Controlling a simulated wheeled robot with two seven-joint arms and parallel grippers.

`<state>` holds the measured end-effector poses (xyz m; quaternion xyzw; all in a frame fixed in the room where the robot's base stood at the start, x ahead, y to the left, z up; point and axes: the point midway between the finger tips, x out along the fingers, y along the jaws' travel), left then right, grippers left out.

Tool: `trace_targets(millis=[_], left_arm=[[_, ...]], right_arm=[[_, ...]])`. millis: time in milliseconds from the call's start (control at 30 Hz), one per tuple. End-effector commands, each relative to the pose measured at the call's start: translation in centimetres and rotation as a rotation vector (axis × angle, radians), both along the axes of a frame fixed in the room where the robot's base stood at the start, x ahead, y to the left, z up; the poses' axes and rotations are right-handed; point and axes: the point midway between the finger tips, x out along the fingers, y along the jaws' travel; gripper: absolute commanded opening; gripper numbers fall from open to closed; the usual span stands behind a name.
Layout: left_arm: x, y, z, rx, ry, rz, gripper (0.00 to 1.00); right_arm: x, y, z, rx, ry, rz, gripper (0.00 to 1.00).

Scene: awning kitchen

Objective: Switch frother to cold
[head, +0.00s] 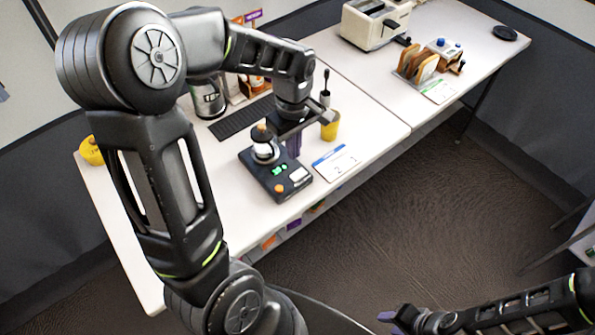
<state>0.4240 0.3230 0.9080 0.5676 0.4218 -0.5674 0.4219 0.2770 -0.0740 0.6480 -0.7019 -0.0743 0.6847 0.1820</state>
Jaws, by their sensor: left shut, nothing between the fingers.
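The frother is a dark base (262,181) near the front edge of the white table. A small black-and-white jug (265,146) with an orange knob on top stands on its back part. The base has green buttons (279,170), a white label and an orange button (280,188). Which setting is on is too small to tell. My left gripper (293,147) points down with its purple fingertips shut and empty, just right of the jug, by the back right of the base. Contact cannot be told. My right gripper (392,316) is low at the bottom, away from the table.
A yellow cup (330,126) and a white-blue card (336,162) lie close right of my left gripper. A dark slotted mat (243,118) and a metal pitcher (208,98) are behind. A toaster (372,24) and bread rack (417,66) stand on the far table. My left arm hides the table's left part.

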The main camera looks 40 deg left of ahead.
Motion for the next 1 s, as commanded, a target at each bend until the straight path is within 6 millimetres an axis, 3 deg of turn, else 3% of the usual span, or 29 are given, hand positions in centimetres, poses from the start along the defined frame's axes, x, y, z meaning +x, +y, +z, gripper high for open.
trace_targets(millis=[1000], left_arm=[[0.0,0.0,2.5,0.0,0.0,0.0,0.0]], right_arm=[[-0.2,-0.1,1.7,-0.005,0.007,-0.002,0.36]])
